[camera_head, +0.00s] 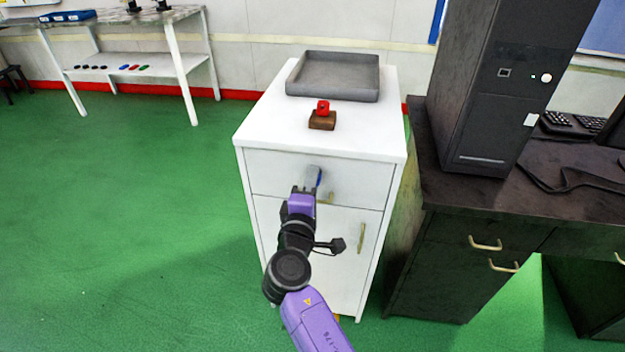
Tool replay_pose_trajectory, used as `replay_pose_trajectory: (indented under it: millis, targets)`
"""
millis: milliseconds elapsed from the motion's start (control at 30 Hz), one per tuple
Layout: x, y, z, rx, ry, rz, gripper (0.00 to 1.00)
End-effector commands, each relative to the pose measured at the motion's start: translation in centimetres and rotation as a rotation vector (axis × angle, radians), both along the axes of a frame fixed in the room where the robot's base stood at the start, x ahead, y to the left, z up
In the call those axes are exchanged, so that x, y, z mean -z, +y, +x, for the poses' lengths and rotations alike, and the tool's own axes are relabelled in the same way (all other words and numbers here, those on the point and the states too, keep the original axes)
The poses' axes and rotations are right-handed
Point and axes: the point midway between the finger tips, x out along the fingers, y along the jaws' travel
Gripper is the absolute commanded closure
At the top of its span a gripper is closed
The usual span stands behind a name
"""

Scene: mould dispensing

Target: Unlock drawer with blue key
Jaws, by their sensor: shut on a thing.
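My gripper (312,185) is at the front of the white cabinet (265,230), before its top drawer (355,177). It is shut on the blue key (319,177), of which only a small blue part shows at the fingertips. The key is at or very near the drawer front; I cannot tell whether it is in a lock, as the gripper covers that spot. The drawer looks closed. Its brass handle (329,198) is partly hidden behind my gripper.
A red object (323,107) on a brown block (321,121) and a grey tray (333,92) stand on the cabinet top. A lower door has a brass handle (361,238). A dark desk (440,240) with a black computer tower (505,90) stands close at right. Green floor at left is clear.

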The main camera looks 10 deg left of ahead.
Motion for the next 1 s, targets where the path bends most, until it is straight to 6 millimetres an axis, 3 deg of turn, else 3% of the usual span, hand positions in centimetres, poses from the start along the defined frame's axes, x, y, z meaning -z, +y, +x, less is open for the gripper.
replay_pose_trajectory:
  millis: [133, 167, 233, 267, 633, 1000]
  targets:
    - [0.1, 0.2, -0.1, -0.004, 0.000, -0.003, 1.00]
    - [0.1, 0.2, -0.1, -0.004, 0.000, -0.003, 0.79]
    - [0.1, 0.2, -0.1, -0.003, 0.000, -0.003, 0.65]
    - [0.1, 0.1, -0.1, -0.003, 0.000, -0.002, 0.63]
    - [0.1, 0.1, -0.5, -0.002, 0.001, -0.001, 0.63]
    - [0.1, 0.3, -6.0, -0.003, 0.001, -0.001, 0.63]
